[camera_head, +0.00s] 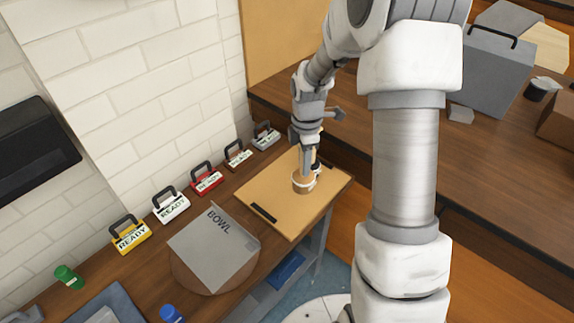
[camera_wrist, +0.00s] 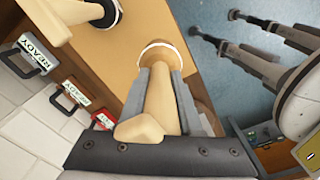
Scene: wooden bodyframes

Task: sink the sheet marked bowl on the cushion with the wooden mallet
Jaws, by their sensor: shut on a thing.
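The grey sheet (camera_head: 207,243) marked BOWL lies flat on the round brown cushion (camera_head: 187,281) on the bench. My gripper (camera_head: 307,163) is over the tan board to the right of the sheet, pointing down. In the wrist view, my gripper (camera_wrist: 163,97) is shut on the pale wooden mallet (camera_wrist: 160,100), its fingers on either side of the handle. The mallet's white-ringed head also shows in the head view (camera_head: 303,184), low over the board. I cannot tell whether it touches the board. The sheet and cushion are outside the wrist view.
The tan board (camera_head: 265,190) has dark strips at its ends. Another pale wooden piece with a dark band (camera_wrist: 88,12) stands close by in the wrist view. Several READY tags, one yellow (camera_head: 130,236), line the wall. A blue-capped item (camera_head: 171,314) is near the cushion.

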